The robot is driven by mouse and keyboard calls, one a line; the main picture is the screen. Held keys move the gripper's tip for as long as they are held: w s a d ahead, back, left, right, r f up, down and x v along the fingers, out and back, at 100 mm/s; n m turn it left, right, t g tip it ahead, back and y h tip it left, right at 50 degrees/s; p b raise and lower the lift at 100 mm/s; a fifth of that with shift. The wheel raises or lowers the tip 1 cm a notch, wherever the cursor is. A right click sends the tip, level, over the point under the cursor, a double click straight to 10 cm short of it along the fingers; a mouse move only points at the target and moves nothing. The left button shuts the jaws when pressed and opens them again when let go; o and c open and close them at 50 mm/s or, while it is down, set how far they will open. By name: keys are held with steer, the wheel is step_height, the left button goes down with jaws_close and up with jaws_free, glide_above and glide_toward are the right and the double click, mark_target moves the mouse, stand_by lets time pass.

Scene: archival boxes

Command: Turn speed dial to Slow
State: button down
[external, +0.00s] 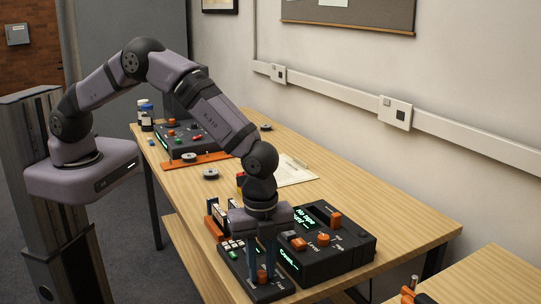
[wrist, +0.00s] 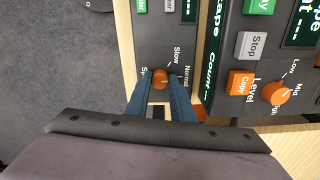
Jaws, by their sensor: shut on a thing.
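The speed dial (wrist: 161,78) is a small orange knob on a dark control panel (wrist: 178,40), with the labels "Slow" and "Normal" printed around it and a third label partly hidden by a finger. My gripper (wrist: 160,82) has its two blue fingers shut on the dial from both sides. Which label the dial points at is unclear. In the external view, my gripper (external: 262,274) reaches straight down onto the low dark panel (external: 281,291) at the table's front. The dial shows there only as a bit of orange between the fingers.
A larger dark unit (external: 345,248) stands right beside the panel, with an orange "Level" knob (wrist: 276,93), a grey "Stop" button (wrist: 250,46) and an orange "Copy" button (wrist: 241,84). Another device (external: 190,140) stands farther back. The table (external: 400,215) is clear at right.

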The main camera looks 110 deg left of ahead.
mark_target(262, 273)
steer(key=shift+n, duration=0.3)
steer(key=n+b, duration=0.1)
steer(key=n, duration=0.9)
steer(key=shift+b, duration=0.35)
steer(key=c, duration=1.5)
jaws_free()
steer(key=shift+c, duration=0.2)
steer(key=shift+r+b, duration=1)
steer(key=shift+r, duration=2.7)
